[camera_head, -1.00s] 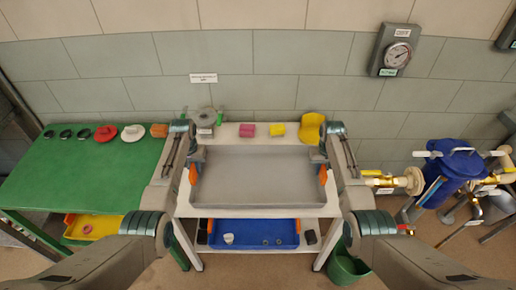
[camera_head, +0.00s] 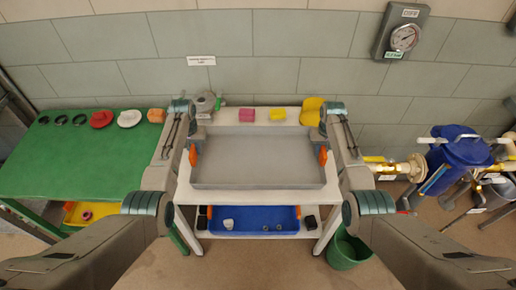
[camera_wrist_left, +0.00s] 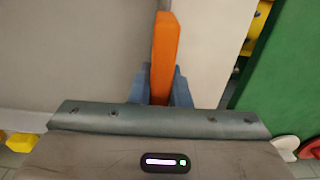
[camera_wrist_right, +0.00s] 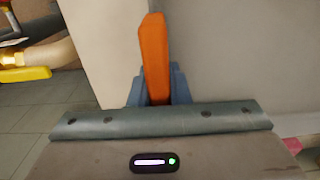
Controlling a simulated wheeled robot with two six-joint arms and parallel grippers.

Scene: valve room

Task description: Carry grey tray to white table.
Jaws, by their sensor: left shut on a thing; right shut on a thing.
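The grey tray (camera_head: 258,160) is level over the white table (camera_head: 250,197), between my two grippers. I cannot tell whether its bottom touches the tabletop. My left gripper (camera_head: 195,149) is shut on the tray's left orange handle, which stands between the blue fingers in the left wrist view (camera_wrist_left: 161,88). My right gripper (camera_head: 323,148) is shut on the right orange handle, also seen in the right wrist view (camera_wrist_right: 154,88). The tray looks empty. A strip of white tabletop shows in front of it.
Behind the tray stand a grey round part (camera_head: 204,103), a pink block (camera_head: 246,115), a yellow block (camera_head: 278,116) and a yellow part (camera_head: 311,107). A green table (camera_head: 80,160) adjoins at left. A blue bin (camera_head: 250,221) sits on the lower shelf. A green bucket (camera_head: 345,252) and blue valve (camera_head: 458,158) are at right.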

